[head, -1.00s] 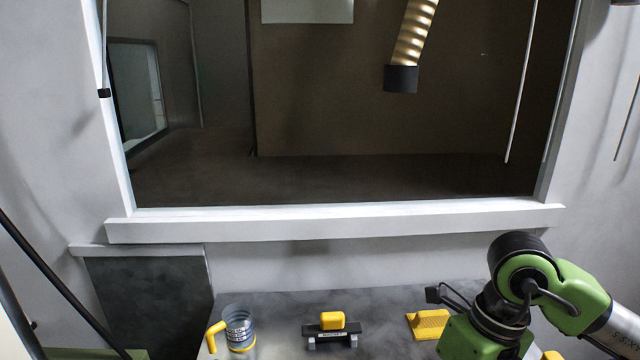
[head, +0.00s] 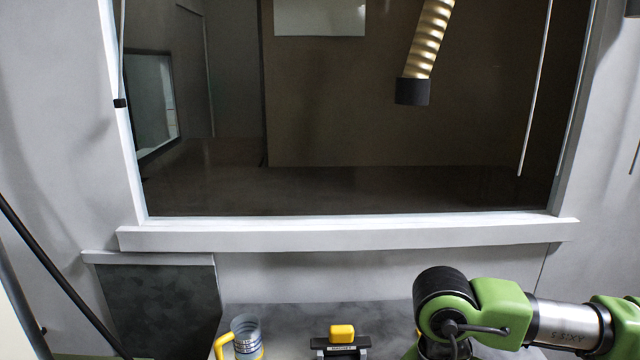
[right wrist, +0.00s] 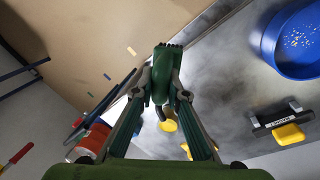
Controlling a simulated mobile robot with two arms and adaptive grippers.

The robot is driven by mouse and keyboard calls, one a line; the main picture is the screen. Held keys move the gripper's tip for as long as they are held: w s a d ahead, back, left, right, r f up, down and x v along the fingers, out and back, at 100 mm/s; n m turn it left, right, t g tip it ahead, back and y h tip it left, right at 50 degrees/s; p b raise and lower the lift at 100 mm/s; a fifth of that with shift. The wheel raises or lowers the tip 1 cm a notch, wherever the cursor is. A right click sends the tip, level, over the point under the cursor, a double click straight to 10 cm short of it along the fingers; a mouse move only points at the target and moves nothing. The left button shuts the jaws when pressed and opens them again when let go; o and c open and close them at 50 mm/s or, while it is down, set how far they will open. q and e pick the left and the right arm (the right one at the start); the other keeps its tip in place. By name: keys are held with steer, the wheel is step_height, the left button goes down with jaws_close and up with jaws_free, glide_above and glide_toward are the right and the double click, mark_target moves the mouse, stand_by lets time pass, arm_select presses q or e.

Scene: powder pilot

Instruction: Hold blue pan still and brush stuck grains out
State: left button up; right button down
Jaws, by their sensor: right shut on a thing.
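The blue pan (right wrist: 268,45) shows in the right wrist view at the upper right, cut by the edge, with small yellowish grains on its floor. It is out of the head view. My right gripper (right wrist: 161,75) is shut on a dark green thing with a bristly-looking end, which seems to be the brush (right wrist: 166,50). It is apart from the pan, to its left in that view. In the head view my right arm (head: 480,310) comes in from the right; its gripper is below the frame. My left gripper is in neither view.
A clear jug (head: 245,332) with a yellow handle stands at the worktop's left. A black holder (head: 341,347) with a yellow block (head: 342,333) is right of it; the holder also shows in the right wrist view (right wrist: 275,116). A ribbed hose (head: 428,40) hangs in the opening behind.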

steer(key=n, duration=0.4)
steer(key=shift+d+f+t, duration=0.2)
steer(key=shift+d+t, duration=0.1)
steer(key=shift+t, duration=0.1)
steer(key=n, duration=0.3)
steer(key=d+n, duration=0.1)
steer(key=n, duration=0.1)
steer(key=shift+f+t+h, duration=0.3)
steer(key=shift+t, duration=0.1)
steer(key=shift+f, duration=0.1)
